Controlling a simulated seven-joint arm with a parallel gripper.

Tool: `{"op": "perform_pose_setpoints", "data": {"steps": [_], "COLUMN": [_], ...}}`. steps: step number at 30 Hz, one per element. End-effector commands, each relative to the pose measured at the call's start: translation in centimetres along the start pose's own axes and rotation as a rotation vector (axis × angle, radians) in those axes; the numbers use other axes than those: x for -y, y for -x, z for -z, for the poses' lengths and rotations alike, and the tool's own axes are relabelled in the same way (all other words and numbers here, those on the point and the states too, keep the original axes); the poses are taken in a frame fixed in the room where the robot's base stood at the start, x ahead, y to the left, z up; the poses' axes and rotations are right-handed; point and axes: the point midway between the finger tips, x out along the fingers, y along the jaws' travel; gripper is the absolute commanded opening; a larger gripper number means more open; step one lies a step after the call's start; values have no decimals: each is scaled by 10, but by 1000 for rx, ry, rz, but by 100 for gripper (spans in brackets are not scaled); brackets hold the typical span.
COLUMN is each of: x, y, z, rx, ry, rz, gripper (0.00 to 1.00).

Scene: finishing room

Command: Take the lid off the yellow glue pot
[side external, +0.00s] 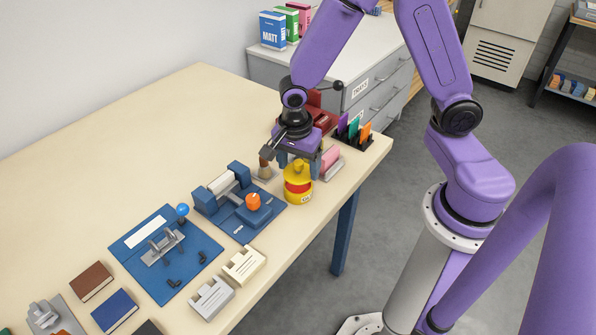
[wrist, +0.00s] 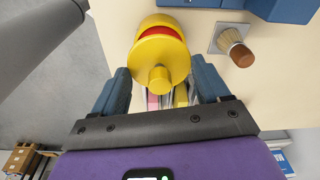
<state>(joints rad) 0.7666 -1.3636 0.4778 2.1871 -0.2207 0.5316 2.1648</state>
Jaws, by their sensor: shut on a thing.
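The yellow glue pot (side external: 301,198) stands upright near the table's right edge, with a label on its front. Its round yellow lid (wrist: 150,60) has a knob in the middle. My gripper (wrist: 161,75) is above the pot, its two blue fingers on opposite sides of the lid, shut on it. Red shows between the lid and the lower body in both views. I cannot tell whether this is a band or the pot's opening, nor whether the lid is clear of the pot.
A brush (wrist: 236,50) stands close beside the pot. A blue clamp-like fixture with an orange knob (side external: 253,201) is at its left. Bare table lies at the far left.

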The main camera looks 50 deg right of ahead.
Motion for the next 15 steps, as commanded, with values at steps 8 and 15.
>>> {"op": "perform_pose_setpoints", "data": {"steps": [8,15], "x": [-35,-72], "y": [41,67], "z": [3,5], "rx": [1,1], "ry": [2,4], "rz": [2,1], "gripper": [46,46]}}
